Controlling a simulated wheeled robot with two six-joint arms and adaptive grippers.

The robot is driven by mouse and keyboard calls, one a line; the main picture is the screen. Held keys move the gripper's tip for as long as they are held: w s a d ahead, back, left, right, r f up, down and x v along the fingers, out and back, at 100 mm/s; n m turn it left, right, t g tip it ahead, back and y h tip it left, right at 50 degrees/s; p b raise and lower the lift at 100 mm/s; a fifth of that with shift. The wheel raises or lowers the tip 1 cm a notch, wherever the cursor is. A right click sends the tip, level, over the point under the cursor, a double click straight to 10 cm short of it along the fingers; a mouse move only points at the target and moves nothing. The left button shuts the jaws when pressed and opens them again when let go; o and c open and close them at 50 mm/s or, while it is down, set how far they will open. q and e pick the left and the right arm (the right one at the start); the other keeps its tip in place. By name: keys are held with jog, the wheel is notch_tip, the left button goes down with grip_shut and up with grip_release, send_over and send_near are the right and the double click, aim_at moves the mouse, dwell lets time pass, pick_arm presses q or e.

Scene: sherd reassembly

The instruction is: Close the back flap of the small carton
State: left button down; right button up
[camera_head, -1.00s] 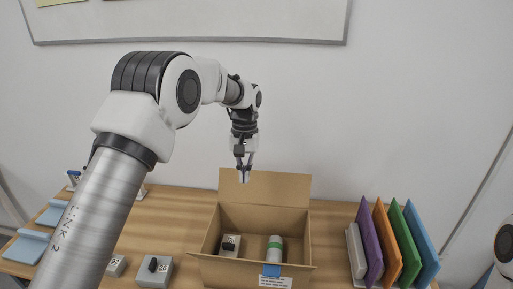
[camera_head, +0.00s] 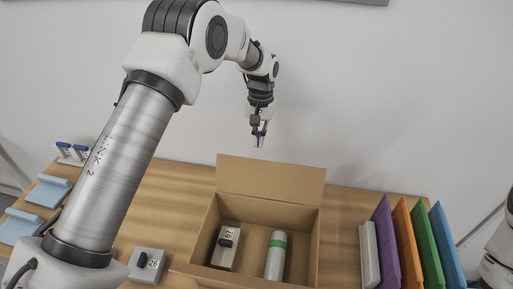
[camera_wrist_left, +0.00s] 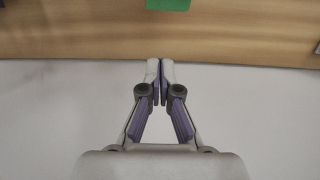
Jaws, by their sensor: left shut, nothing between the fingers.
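The small carton (camera_head: 313,231) is a brown cardboard box standing on the table. Its back flap (camera_head: 270,179) stands up, leaning slightly back, and the box is open on top. My right gripper is out of view.
Purple, orange, green and blue panels (camera_head: 411,241) stand upright right of the carton. A grey knobbed block (camera_head: 146,263) sits left of it, with pale blue pieces (camera_head: 47,190) farther left. A white wall (camera_head: 400,100) rises behind the table (camera_head: 175,200).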

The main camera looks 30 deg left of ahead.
pick_arm(q)
jog(key=s, duration=0.1)
jog(key=s+f+p, duration=0.1)
jog(key=s+d+p, duration=0.1)
jog(key=shift+s+f, duration=0.35)
jog(key=shift+s, duration=0.05)
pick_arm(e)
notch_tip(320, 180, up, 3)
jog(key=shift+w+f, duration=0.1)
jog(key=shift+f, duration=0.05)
